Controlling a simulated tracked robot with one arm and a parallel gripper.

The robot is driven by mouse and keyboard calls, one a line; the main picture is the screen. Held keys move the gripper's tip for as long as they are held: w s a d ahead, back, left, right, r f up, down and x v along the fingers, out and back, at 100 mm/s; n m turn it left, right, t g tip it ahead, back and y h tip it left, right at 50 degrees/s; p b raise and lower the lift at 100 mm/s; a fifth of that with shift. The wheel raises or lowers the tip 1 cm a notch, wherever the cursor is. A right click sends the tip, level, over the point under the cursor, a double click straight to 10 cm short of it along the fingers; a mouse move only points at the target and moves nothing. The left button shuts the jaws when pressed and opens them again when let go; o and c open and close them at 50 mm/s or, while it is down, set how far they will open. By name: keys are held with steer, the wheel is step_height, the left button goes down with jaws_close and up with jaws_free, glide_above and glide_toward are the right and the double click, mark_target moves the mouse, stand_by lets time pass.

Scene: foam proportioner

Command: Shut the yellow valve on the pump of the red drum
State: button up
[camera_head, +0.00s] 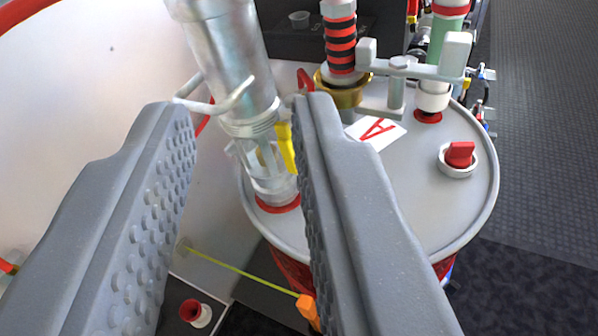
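The red drum (292,268) stands ahead, its grey lid (425,215) facing up and its red side mostly hidden behind my right finger. A silvery metal pump (228,62) rises from the lid's left side. The yellow valve handle (286,148) is on the pump's right side, near its lower threaded part. My gripper (240,125) is open, its two grey studded fingers wide apart. The pump's lower part shows between the fingers. The yellow handle lies right beside the inner edge of the right finger's tip; I cannot tell whether they touch.
A fitting with black and red rings (340,40) and a greenish tube (448,45) stand on the lid, joined by a metal bracket. Carpeted floor (545,130) is clear at right.

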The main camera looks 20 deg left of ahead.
steer(key=shift+c, duration=0.3)
steer(key=c, duration=0.5)
steer(key=w+a+f+n+p, duration=0.1)
steer(key=w+f, duration=0.1)
steer(key=w+a+f+n+p, duration=0.1)
steer(key=w+f+n, duration=0.1)
steer(key=w, duration=0.1)
steer(key=w+a+f+n+p, duration=0.1)
steer(key=w+a+f, duration=0.1)
steer(key=shift+w+f, duration=0.15)
steer(key=shift+f, duration=0.15)
jaws_close()
steer(key=w+a+f+n+h+p, duration=0.1)
steer(key=w+a+f+n+p, duration=0.1)
steer(key=w+f+n, duration=0.3)
steer(key=n+t+h+p, duration=0.1)
steer(key=n+p, duration=0.1)
steer(key=n, duration=0.2)
glide_toward(288, 150)
steer(key=a+r, duration=0.2)
steer(key=a, duration=0.1)
step_height(288, 150, down, 7)
steer(key=s+n+h+p, duration=0.1)
steer(key=n+h+p, duration=0.1)
steer(key=n, duration=0.3)
steer(key=w, duration=0.9)
steer(key=shift+w+a+r+t, duration=0.2)
steer(key=shift+w+a+t, duration=0.1)
steer(key=shift+w+t, duration=0.1)
